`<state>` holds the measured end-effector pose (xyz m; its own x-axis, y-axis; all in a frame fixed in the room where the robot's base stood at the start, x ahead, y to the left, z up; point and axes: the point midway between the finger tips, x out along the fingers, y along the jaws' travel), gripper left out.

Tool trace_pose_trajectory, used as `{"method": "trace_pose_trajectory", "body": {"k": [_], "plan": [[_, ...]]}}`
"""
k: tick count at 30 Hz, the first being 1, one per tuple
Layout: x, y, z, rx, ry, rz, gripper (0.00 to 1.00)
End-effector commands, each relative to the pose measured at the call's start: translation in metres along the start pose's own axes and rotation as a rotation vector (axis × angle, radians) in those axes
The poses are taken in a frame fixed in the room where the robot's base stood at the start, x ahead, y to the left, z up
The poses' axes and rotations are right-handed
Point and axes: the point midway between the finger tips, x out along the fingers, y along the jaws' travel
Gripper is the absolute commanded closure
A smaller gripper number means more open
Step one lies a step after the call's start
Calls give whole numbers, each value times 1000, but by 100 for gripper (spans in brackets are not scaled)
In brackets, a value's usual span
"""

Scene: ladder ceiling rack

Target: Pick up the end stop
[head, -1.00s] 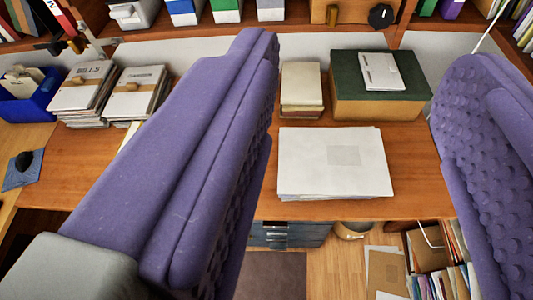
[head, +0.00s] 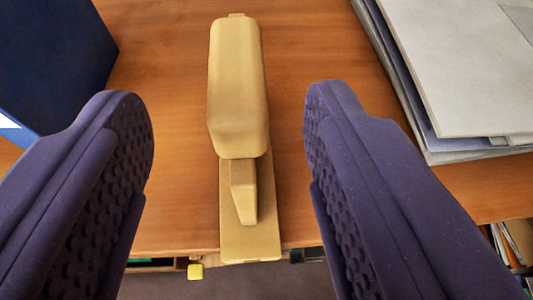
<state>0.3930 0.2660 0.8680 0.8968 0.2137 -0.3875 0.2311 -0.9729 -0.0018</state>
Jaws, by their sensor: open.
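A tan piece, which looks like the end stop (head: 236,85), stands on the wooden desk near its front edge. It has a thick rounded upper body, a smaller wedge below it and a flat base strip reaching the edge. My gripper (head: 225,105) is open, with one purple padded finger left of the piece and the other right of it. Both fingers appear apart from it, and nothing is held. The fingers hide parts of the desk; whether the fingertips are level with the piece is hard to tell.
The wooden desk (head: 165,190) is bare around the piece. A dark blue box or binder (head: 55,55) is at the upper left. A stack of grey-white folders or papers (head: 460,70) is at the upper right. A small yellow part (head: 195,271) shows below the front edge.

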Motion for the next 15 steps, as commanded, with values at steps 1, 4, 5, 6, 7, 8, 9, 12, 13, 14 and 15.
{"method": "trace_pose_trajectory", "body": {"k": [1, 4, 5, 6, 7, 8, 9, 12, 13, 14, 15], "plan": [[0, 0, 1, -3, 0, -1, 45], [8, 0, 3, -3, 2, 1, 45], [12, 1, 3, -3, 2, 1, 45], [18, 0, 3, -3, 2, 1, 45], [22, 0, 3, -2, 3, 0, 45], [26, 0, 4, -3, 2, -1, 45], [32, 1, 4, -2, 2, 0, 45], [49, 3, 6, -3, 3, 0, 45], [55, 3, 7, -3, 3, 0, 45], [60, 4, 7, -3, 3, 0, 45], [65, 3, 6, -3, 3, -1, 45]]}}
